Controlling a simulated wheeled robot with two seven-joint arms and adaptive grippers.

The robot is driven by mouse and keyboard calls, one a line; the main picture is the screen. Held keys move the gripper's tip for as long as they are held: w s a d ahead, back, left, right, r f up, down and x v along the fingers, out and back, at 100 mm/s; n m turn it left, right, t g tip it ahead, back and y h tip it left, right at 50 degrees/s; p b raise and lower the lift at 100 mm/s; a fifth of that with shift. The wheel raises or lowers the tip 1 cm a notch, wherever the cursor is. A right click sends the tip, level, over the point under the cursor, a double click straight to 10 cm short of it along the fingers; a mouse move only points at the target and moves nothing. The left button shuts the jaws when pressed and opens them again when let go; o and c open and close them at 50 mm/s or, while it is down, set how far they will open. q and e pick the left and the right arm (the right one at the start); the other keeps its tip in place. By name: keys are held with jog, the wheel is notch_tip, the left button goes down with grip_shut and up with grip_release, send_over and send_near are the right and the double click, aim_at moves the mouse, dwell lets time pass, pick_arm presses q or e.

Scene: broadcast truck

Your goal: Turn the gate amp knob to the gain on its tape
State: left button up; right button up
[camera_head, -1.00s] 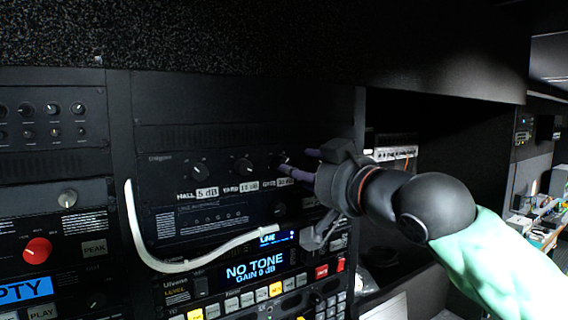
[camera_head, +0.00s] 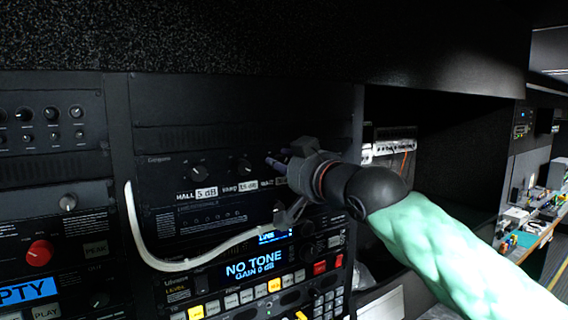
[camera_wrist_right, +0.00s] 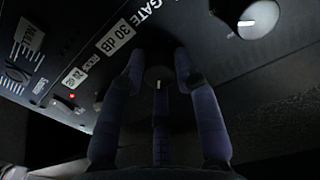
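The gate amp knob (camera_wrist_right: 158,76) is a small dark knob between the fingertips of my right gripper (camera_wrist_right: 160,62) in the right wrist view. Its white mark points towards the bottom of that view. The gate tape (camera_wrist_right: 117,37) beside it reads 30 dB. My left gripper is not in view.
The hall knob (camera_head: 198,173) and yard knob (camera_head: 243,167) sit left, with tapes of 5 dB and apparently 15 dB. A display (camera_head: 253,266) below reads NO TONE, GAIN 0 dB. A white cable (camera_head: 150,262) loops across the rack front. An open bay lies to the right.

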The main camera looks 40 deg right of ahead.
grip_shut()
jog(key=shift+r+m, duration=0.1)
jog(key=shift+m, duration=0.2)
dwell(0.3)
jog(key=shift+s+m+b, duration=0.1)
jog(key=shift+m+b, duration=1.1)
jog(key=m+b, duration=0.2)
jog(key=m, duration=0.1)
jog(key=shift+m, duration=0.3)
jog(key=m+b, duration=0.2)
jog(key=m, duration=0.2)
jog(key=shift+d, duration=0.1)
jog(key=m+b, duration=0.1)
jog(key=m, duration=0.4)
jog(key=shift+b, duration=0.4)
